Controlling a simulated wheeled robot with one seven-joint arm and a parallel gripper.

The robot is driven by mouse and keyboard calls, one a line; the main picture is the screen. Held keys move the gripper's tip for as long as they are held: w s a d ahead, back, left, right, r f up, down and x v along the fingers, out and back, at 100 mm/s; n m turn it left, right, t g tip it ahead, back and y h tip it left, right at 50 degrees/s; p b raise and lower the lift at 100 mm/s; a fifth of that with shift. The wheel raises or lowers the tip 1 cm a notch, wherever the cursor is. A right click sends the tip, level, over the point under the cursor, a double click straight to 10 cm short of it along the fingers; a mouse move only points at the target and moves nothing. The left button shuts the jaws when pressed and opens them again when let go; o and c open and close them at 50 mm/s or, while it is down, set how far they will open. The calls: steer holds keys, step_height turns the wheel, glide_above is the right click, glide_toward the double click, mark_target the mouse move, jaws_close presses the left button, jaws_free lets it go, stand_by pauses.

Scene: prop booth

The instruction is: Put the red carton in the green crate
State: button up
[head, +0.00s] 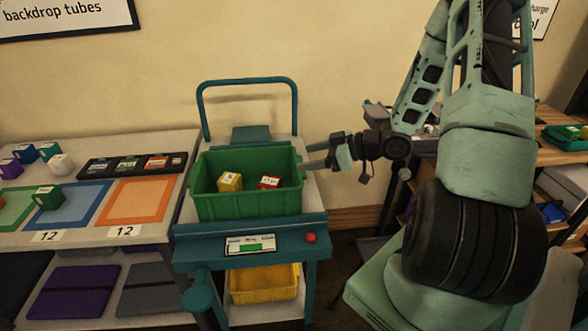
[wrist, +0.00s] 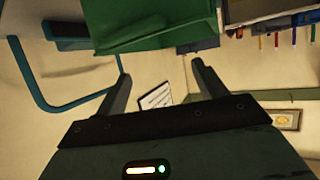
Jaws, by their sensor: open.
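The green crate (head: 246,207) stands on a teal cart, and its side also shows at the top of the wrist view (wrist: 160,25). The red carton (head: 270,182) lies inside the crate, toward the right. A yellow carton (head: 230,182) lies beside it on the left. My gripper (head: 308,157) is at the right of the crate, near its rim, with its fingers pointing left. In the wrist view the fingers (wrist: 160,80) are spread apart with nothing between them.
A table (head: 155,206) on the left holds coloured mats, several small cartons and a black tray (head: 132,164). The cart's teal handle (head: 247,81) rises behind the crate. A yellow bin (head: 264,284) sits on the cart's lower shelf. Shelving (head: 548,152) stands at the right.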

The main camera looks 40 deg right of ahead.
steer(key=w+a+r+g+h, duration=0.1)
steer(key=a+r+g+h, duration=0.15)
steer(key=a, duration=0.65)
steer(key=w+a+r+g+h, duration=0.1)
steer(key=a+g+h, duration=0.2)
steer(key=a, duration=0.6)
steer(key=s+a+r+g, duration=0.2)
steer(key=s+a, duration=0.3)
steer(key=s, duration=0.3)
steer(key=s+a+r+g, duration=0.1)
steer(key=s+a, duration=0.4)
steer(key=s, duration=0.3)
steer(key=s+a+r+n+g+h, duration=0.1)
steer(key=s+a+r+g, duration=0.1)
steer(key=s+a, duration=0.3)
steer(key=s, duration=0.2)
steer(key=shift+s+r+g, duration=0.3)
steer(key=shift+s+g, duration=0.05)
steer(key=shift+s, duration=0.05)
